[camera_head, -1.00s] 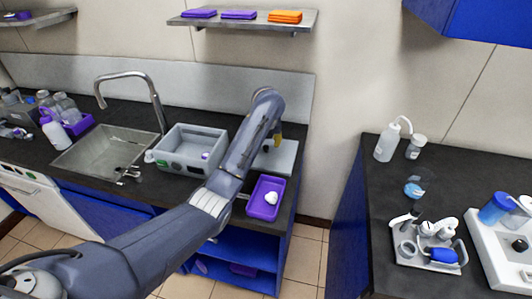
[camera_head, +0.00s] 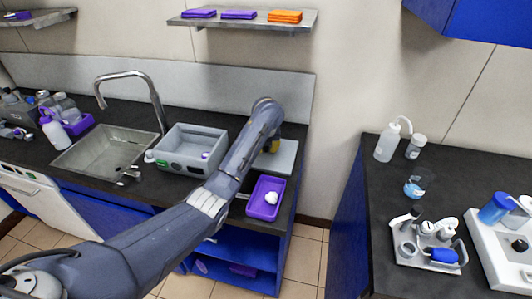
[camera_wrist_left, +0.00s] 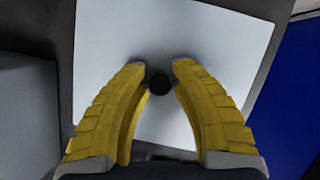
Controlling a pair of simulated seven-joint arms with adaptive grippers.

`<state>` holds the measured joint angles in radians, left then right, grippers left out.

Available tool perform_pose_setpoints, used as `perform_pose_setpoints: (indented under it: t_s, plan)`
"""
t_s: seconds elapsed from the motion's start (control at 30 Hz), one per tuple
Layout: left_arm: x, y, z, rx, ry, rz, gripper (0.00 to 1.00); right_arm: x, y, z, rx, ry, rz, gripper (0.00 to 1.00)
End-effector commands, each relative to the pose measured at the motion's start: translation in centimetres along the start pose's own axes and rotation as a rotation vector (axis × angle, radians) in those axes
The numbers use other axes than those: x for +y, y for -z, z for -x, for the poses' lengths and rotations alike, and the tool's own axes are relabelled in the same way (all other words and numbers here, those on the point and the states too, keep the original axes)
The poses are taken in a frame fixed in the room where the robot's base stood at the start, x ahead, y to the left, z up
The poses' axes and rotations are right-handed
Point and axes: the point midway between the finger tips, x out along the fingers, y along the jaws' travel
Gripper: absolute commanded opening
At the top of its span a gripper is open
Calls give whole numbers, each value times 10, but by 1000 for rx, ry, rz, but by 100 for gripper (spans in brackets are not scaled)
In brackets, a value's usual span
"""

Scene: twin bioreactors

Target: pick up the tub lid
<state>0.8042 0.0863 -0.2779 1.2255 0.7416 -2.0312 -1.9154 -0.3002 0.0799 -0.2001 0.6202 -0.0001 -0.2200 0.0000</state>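The tub lid is a flat, light grey plate (camera_head: 286,160) on the dark counter, right of the grey tub (camera_head: 215,139). In the left wrist view the lid (camera_wrist_left: 205,30) fills most of the picture, with a round dark knob (camera_wrist_left: 159,84) near its middle. In the head view the forearm hides most of this gripper (camera_head: 275,145) and part of the lid. My right gripper is not in view.
A purple tray (camera_head: 258,207) with a white item lies in front of the lid. The sink (camera_head: 100,155) and tap (camera_head: 152,92) are left of the tub. A second counter (camera_head: 385,195) with labware stands at the right, across a floor gap.

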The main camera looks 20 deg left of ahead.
Motion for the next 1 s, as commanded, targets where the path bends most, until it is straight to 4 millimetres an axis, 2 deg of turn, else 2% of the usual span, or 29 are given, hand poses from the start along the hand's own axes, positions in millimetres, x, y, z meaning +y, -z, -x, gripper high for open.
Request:
perform_pose_setpoints:
  t_s: [0.03,0.2,0.73,0.87,1.0]
  plan:
    - [0,0,0,0,0,0,17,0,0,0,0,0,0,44]
    - [0,0,0,0,0,0,0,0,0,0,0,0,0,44]
    - [0,-2,4,-2,1,0,0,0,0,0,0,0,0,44]
    - [-1,-8,16,-4,1,0,0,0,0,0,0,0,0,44]
    - [-1,-17,38,-4,2,1,0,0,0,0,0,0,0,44]
